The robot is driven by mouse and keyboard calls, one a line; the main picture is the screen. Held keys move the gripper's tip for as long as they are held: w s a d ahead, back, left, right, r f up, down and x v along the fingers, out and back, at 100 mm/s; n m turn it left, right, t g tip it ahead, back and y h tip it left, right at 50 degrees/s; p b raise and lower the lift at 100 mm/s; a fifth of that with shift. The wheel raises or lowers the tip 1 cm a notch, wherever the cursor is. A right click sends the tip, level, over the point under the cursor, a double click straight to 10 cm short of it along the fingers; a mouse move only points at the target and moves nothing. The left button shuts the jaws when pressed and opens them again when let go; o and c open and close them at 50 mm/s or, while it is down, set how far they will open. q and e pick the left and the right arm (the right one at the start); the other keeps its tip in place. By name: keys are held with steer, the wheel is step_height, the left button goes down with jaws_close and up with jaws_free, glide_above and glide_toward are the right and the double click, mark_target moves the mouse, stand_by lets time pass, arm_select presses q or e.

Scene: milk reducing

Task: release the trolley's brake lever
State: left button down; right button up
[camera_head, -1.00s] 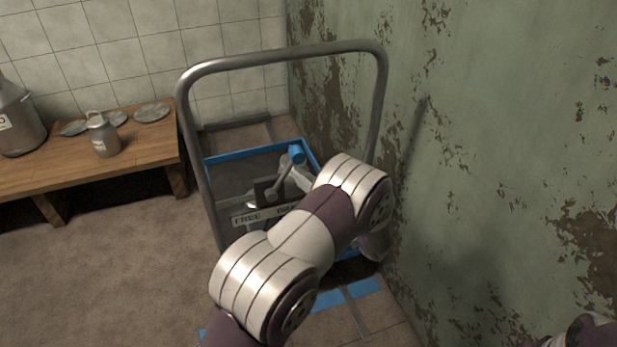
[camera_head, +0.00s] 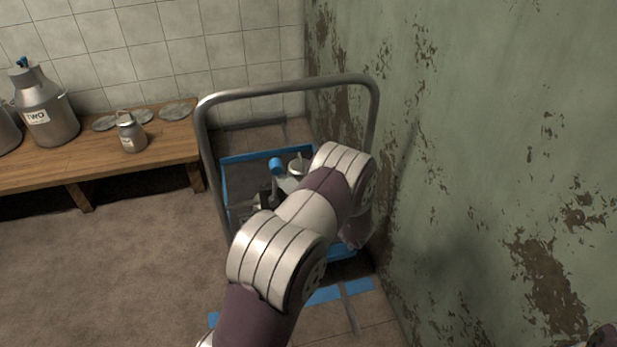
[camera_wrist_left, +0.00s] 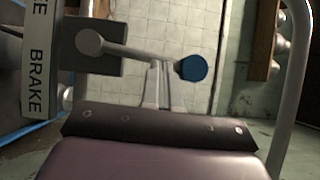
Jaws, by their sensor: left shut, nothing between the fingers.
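The brake lever is a grey rod with a blue knob (camera_head: 277,166) on the trolley (camera_head: 203,150). The lever also shows in the left wrist view (camera_wrist_left: 135,54). There it stands nearly square to the label plate (camera_wrist_left: 38,65), tilted slightly toward the BRAKE end. My left gripper (camera_wrist_left: 160,68) is shut and empty. Its tips are at the rod near the knob, on the BRAKE side, apparently touching. In the head view my left arm hides much of the plate and part of the gripper. My right gripper is not in view.
The peeling green wall (camera_head: 450,180) is close on the trolley's right. A wooden bench (camera_head: 60,172) at the left holds milk cans (camera_head: 45,105), a small can (camera_head: 131,135) and lids (camera_head: 172,111). The floor (camera_head: 120,270) between is clear.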

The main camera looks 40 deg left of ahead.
arm_select(q)
steer(key=s+a+n+h+p, duration=0.1)
steer(key=p, duration=0.2)
steer(key=s+a+r+n+h+p, duration=0.1)
steer(key=n+p, duration=0.1)
steer(key=p, duration=0.1)
steer(key=shift+s+r, duration=0.2)
steer(key=shift+s+a+f+n+h+p, duration=0.45)
steer(key=shift+s+a+n+h+p, duration=0.25)
steer(key=shift+p, duration=0.7)
steer(key=shift+s+a, duration=0.1)
steer(key=p, duration=0.2)
glide_toward(274, 183)
steer(key=s+d, duration=0.1)
steer(key=s+r, duration=0.1)
steer(key=s+d, duration=0.1)
steer(key=s, duration=0.1)
steer(key=shift+d+r, duration=0.3)
